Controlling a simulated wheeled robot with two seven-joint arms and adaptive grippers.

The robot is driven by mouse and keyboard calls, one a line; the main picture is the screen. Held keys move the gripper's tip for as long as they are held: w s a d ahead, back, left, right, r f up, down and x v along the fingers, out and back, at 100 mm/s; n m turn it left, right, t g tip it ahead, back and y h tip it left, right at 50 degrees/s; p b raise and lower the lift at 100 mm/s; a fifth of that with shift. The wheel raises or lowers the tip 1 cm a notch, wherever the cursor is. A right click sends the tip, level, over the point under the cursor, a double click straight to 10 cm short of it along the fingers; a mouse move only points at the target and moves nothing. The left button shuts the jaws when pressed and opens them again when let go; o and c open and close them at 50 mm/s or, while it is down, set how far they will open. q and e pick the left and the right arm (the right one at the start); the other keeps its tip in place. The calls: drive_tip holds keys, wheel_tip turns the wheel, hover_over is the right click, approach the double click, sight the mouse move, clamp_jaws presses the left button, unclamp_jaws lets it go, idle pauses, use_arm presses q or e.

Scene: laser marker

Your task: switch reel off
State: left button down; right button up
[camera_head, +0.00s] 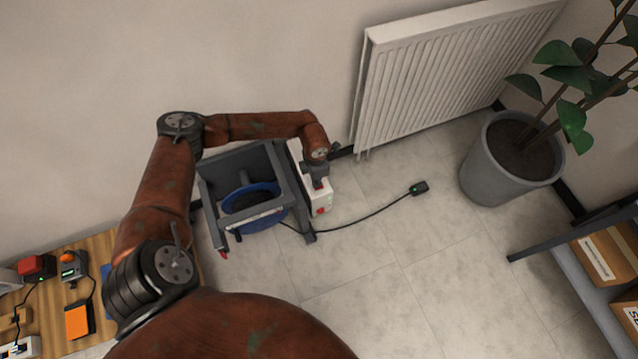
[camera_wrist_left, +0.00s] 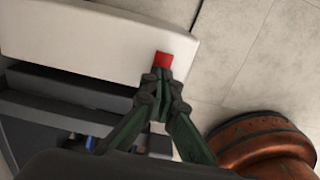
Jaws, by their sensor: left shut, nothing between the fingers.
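The reel (camera_head: 250,207) is a blue spool in a dark grey frame on the floor by the wall. A white box (camera_head: 322,199) stands at its right side, with red and green marks low on its front. My left gripper (camera_head: 318,184) is over the top of this box, fingers pointing down. In the left wrist view the gripper (camera_wrist_left: 162,88) is shut and empty. Its fingertips are at a red switch (camera_wrist_left: 163,60) on the edge of the white box (camera_wrist_left: 100,38). I cannot tell whether they touch it. My right gripper is not in view.
A black cable runs from the reel to a small dark plug (camera_head: 419,187) on the floor. A radiator (camera_head: 440,75), a potted plant (camera_head: 492,185) and a shelf with boxes (camera_head: 600,285) stand right. A wooden table (camera_head: 90,290) with devices is at lower left.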

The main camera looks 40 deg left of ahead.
use_arm(q)
drive_tip(key=shift+f+b, duration=0.3)
drive_tip(key=shift+f, duration=0.45)
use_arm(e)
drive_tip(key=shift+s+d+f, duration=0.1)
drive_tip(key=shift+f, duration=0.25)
use_arm(q)
drive_tip(key=shift+r, duration=0.1)
drive_tip(key=shift+r+p, duration=0.65)
drive_tip(key=shift+r, duration=0.25)
drive_tip(key=shift+r+p, duration=1.65)
drive_tip(key=shift+r, duration=0.95)
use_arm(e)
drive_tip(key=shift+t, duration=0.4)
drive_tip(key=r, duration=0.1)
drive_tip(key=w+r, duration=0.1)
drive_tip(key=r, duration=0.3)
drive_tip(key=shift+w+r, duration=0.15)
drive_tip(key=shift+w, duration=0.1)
use_arm(q)
drive_tip(key=shift+f, duration=0.1)
